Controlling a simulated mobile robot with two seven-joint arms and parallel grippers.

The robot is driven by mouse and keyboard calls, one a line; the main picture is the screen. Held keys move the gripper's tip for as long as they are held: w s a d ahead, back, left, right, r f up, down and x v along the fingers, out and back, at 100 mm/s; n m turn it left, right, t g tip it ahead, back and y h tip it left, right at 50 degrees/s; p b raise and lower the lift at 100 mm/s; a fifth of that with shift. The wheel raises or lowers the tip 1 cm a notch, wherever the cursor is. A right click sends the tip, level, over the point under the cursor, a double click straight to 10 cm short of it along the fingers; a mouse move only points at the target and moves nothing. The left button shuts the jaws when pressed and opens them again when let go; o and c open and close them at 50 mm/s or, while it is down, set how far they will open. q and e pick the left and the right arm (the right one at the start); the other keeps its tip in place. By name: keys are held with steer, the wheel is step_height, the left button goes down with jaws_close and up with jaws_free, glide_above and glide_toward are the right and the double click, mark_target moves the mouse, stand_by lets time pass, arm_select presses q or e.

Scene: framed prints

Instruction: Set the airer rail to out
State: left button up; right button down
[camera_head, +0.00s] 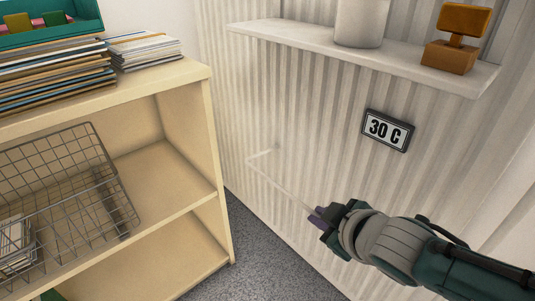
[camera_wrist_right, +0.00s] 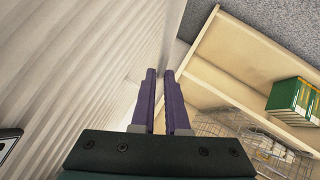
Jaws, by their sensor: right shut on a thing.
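The airer rail (camera_head: 280,184) is a thin white bar low on the ribbed white wall. Its far end bends back to the wall, so the bar stands a little off it. My right gripper (camera_head: 317,214) comes in from the lower right and is shut on the rail near its near end. In the right wrist view the two purple fingers (camera_wrist_right: 160,78) are close together, and the rail between them is hard to make out. The rail's near end is hidden behind my gripper and arm. My left gripper is not in view.
A wall shelf (camera_head: 300,40) above holds a white canister (camera_head: 360,22) and an orange block-shaped object (camera_head: 456,40). A "30 C" display (camera_head: 387,130) hangs below it. A wooden bookcase (camera_head: 190,128) with a wire basket (camera_head: 75,170) stands left. Grey carpet (camera_head: 260,250) lies between.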

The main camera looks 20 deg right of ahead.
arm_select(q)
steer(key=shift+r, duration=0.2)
arm_select(e)
steer(key=shift+d+r, duration=0.2)
steer(key=shift+d, duration=0.1)
steer(key=c, duration=1.4)
jaws_free()
steer(key=o, duration=0.5)
steer(key=shift+w+d+r, duration=0.1)
steer(key=shift+w+d, duration=0.05)
steer(key=shift+d, duration=0.1)
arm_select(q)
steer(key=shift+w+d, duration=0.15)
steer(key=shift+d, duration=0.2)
arm_select(e)
steer(key=shift+a, duration=0.15)
steer(key=shift+s+r+p, duration=0.25)
steer(key=shift+r+p, duration=0.05)
steer(key=shift+p, duration=0.15)
arm_select(q)
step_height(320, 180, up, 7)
steer(key=p, duration=0.6)
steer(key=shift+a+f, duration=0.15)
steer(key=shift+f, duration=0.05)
arm_select(e)
steer(key=v, duration=0.9)
steer(key=shift+s, duration=0.15)
